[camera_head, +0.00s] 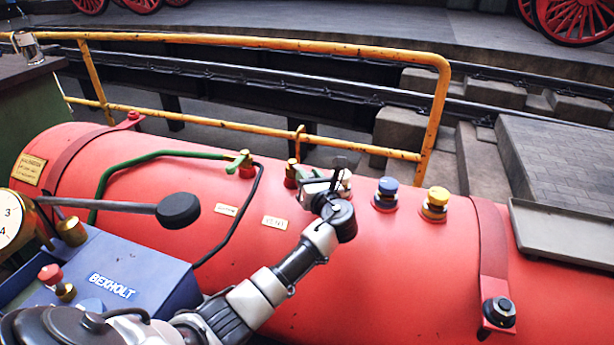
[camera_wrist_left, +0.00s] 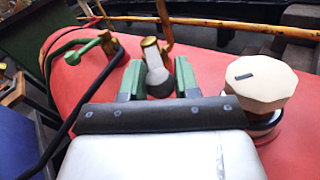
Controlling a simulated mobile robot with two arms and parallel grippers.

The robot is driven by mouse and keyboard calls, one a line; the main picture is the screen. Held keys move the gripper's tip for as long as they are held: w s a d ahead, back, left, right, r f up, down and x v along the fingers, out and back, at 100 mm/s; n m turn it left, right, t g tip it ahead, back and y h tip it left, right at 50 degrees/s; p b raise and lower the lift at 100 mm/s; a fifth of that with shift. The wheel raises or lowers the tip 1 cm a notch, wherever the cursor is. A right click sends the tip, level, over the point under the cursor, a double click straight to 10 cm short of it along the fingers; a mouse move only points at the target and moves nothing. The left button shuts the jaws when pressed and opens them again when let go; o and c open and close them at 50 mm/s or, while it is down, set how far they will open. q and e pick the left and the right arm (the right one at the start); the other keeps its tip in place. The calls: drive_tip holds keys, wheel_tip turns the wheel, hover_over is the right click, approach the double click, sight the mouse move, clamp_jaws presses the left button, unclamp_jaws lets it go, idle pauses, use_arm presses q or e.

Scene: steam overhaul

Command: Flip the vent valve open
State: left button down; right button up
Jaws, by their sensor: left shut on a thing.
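The vent valve (camera_head: 291,172) is a brass fitting on top of the red boiler tank (camera_head: 390,265). In the left wrist view its brass top and pale grey lever (camera_wrist_left: 155,62) stand between my green fingertips. My left gripper (camera_head: 312,190) is at the valve and shut on that lever; in the left wrist view the gripper (camera_wrist_left: 158,85) hides the valve's lower part. I cannot tell the lever's exact angle in the head view. My right gripper is not in view.
A cream knob (camera_wrist_left: 262,85) stands close to the right of my gripper. Blue (camera_head: 387,190) and yellow (camera_head: 435,202) knobs follow. A green-handled valve (camera_head: 240,162) with a black hose is on the left. A yellow railing (camera_head: 350,50) runs behind.

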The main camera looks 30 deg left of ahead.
use_arm(q)
drive_tip(key=c, duration=0.8)
unclamp_jaws()
drive_tip(key=shift+s+d, duration=0.15)
drive_tip(key=shift+d, duration=0.15)
drive_tip(key=p+v, duration=0.2)
drive_tip(key=v, duration=0.8)
drive_tip(key=shift+s+d, duration=0.1)
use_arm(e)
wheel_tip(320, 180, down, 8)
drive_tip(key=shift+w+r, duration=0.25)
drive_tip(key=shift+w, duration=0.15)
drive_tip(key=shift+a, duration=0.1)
